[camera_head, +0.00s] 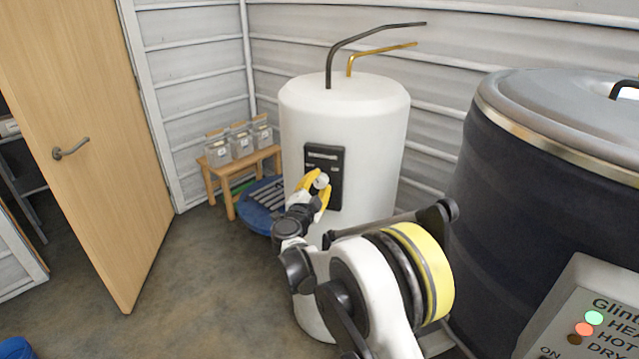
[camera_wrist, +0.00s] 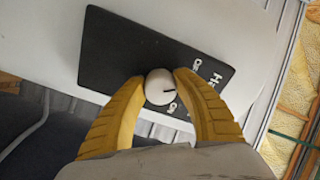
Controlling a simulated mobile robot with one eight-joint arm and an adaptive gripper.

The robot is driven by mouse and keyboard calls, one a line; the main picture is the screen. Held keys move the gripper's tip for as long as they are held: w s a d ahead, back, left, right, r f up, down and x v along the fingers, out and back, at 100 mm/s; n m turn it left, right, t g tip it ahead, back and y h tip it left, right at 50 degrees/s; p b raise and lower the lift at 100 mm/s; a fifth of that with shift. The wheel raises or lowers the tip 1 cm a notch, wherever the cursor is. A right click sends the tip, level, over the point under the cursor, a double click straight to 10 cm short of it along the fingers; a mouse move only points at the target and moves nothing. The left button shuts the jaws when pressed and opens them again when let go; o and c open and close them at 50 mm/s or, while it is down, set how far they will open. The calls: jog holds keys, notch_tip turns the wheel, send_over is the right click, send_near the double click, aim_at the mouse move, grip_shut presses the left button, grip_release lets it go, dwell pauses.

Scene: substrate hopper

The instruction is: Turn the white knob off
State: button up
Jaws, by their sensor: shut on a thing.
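The white knob (camera_head: 321,181) sits on a black control panel (camera_head: 334,158) on the front of a white cylindrical tank (camera_head: 370,125). In the wrist view the round knob (camera_wrist: 159,86) carries a short dark pointer mark that points to the right in the picture. White lettering on the panel (camera_wrist: 120,55) is partly covered by the fingers. My gripper (camera_head: 316,188) has yellow fingers closed around the knob, one on each side. In the wrist view the fingertips (camera_wrist: 159,82) touch the knob's two sides.
A dark vat (camera_head: 480,170) with a metal lid stands to the right. A wooden bench (camera_head: 235,176) with several clear containers and a blue round object (camera_head: 258,207) are left of the tank. An open wooden door (camera_head: 100,120) is at the left. The floor between is clear.

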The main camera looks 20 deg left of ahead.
jog(key=shift+n, duration=1.1)
jog(key=o, duration=1.2)
jog(key=s, duration=1.2)
jog(key=shift+d, duration=0.3)
